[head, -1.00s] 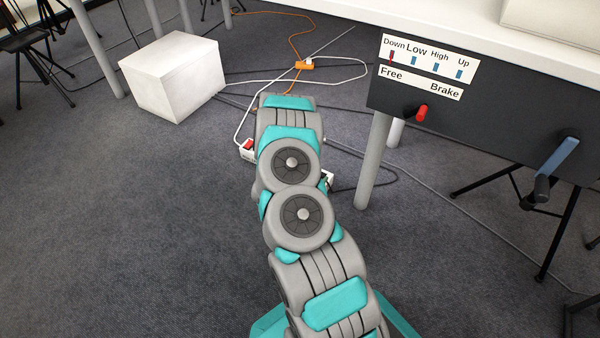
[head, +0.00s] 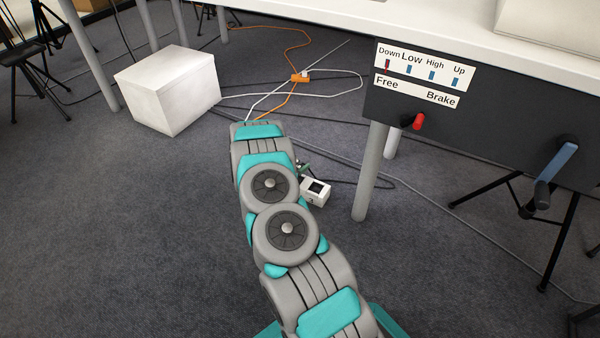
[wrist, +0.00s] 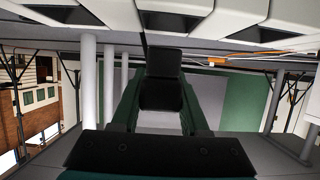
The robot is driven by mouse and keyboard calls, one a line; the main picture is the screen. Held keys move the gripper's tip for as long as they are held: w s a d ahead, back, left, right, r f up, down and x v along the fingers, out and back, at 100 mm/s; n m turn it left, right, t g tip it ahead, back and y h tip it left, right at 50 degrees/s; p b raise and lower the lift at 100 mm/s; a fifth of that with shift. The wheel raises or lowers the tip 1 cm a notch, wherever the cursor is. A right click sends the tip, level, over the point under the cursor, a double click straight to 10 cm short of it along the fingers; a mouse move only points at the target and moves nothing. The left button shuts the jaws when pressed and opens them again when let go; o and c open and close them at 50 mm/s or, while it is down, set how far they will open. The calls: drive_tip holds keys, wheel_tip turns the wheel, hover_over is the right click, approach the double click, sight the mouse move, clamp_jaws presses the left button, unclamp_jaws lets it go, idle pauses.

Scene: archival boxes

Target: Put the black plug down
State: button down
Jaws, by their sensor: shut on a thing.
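The black plug (wrist: 162,92) is between the two dark green fingers of my gripper (wrist: 160,108) in the wrist view. My gripper is shut on it. In the head view my arm hides the plug and most of the gripper; only a small dark green part shows beside the arm's far end. A white block with a dark socket-like opening (head: 316,191) lies on the carpet just right of my arm. Whether the plug touches anything is hidden.
A white box (head: 168,90) stands on the carpet at the left. A white cable and an orange cable run to an orange connector (head: 300,77). A table with a dark control panel (head: 480,115) and grey leg (head: 371,175) stands at the right.

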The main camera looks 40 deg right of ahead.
drive_tip(key=shift+f+b, duration=0.35)
drive_tip(key=shift+f, duration=1.45)
drive_tip(key=shift+w+f, duration=0.1)
drive_tip(key=shift+c, duration=2.1)
unclamp_jaws()
